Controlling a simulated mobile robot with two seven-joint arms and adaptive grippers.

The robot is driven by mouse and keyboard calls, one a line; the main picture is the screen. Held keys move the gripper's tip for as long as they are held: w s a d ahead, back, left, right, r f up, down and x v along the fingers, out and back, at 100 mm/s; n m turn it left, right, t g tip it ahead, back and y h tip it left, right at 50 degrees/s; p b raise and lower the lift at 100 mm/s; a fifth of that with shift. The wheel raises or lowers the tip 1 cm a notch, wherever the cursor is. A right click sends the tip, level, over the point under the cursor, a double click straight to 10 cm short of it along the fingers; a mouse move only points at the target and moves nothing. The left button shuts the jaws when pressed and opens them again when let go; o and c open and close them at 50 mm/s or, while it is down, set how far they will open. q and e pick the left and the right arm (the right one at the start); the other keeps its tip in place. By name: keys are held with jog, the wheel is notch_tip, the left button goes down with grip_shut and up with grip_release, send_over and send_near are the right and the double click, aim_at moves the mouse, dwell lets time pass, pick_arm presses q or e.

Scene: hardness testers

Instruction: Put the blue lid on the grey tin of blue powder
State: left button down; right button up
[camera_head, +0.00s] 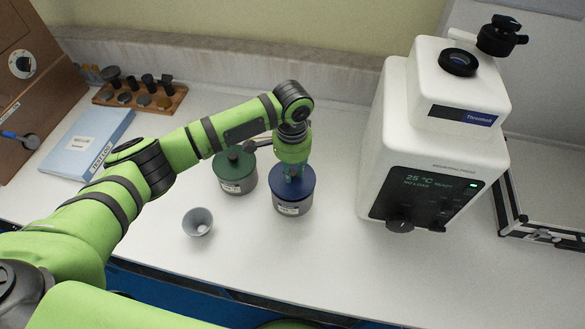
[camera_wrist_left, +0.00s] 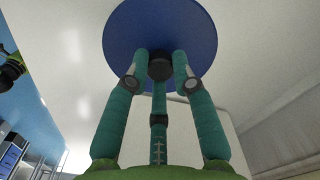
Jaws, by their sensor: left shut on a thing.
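The blue lid (camera_head: 303,184) lies level at the mouth of the grey tin (camera_head: 291,208), which stands upright on the white bench and bears a white label. The lid covers the tin's mouth, so the powder is hidden. I cannot tell whether the lid is fully seated or just above the rim. My left gripper (camera_head: 293,173) comes down from above and is shut on the lid's knob. In the left wrist view its fingers (camera_wrist_left: 160,72) close around the dark knob at the middle of the blue lid (camera_wrist_left: 185,28). My right gripper is not in view.
A green-lidded tin (camera_head: 236,182) stands close on the left. A small grey cup (camera_head: 198,222) is at the front left. A white tester (camera_head: 430,130) stands to the right. A blue logbook (camera_head: 87,142) and wooden rack (camera_head: 140,97) are at the far left. The front bench is clear.

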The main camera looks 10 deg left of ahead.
aim_at(293, 172)
pick_arm(q)
jog(key=shift+f, duration=0.25)
jog(key=shift+f, duration=0.6)
dwell(0.6)
jog(key=c, duration=1)
grip_release()
jog(key=shift+o, duration=0.2)
notch_tip(293, 172, up, 12)
